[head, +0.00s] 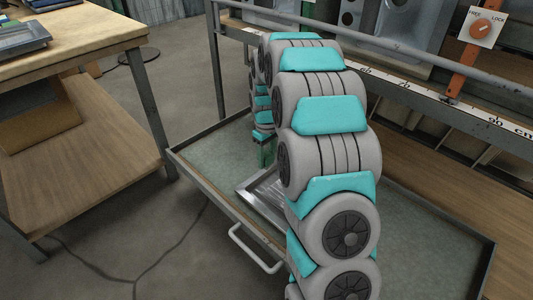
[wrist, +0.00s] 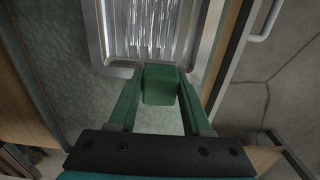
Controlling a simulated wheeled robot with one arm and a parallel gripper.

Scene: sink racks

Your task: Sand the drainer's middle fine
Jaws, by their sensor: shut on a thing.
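The drainer (wrist: 152,30) is a shiny metal tray with a raised rim and long grooves across its middle; it lies on a green-grey surface at the top of the wrist view. In the head view the drainer (head: 262,196) is partly hidden behind my arm. My gripper (wrist: 158,88) has green fingers shut on a small green block (wrist: 160,84). The block overlaps the drainer's near rim in the wrist view; I cannot tell whether it touches. In the head view my gripper (head: 266,150) is mostly hidden, and the block cannot be made out.
The drainer lies in a wide, low-rimmed tray-like bench (head: 205,150) with a white handle (head: 254,250) at its front. A wooden table (head: 80,40) stands at left. A rail and an orange lock dial (head: 482,28) are at the back. The bench's right part is clear.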

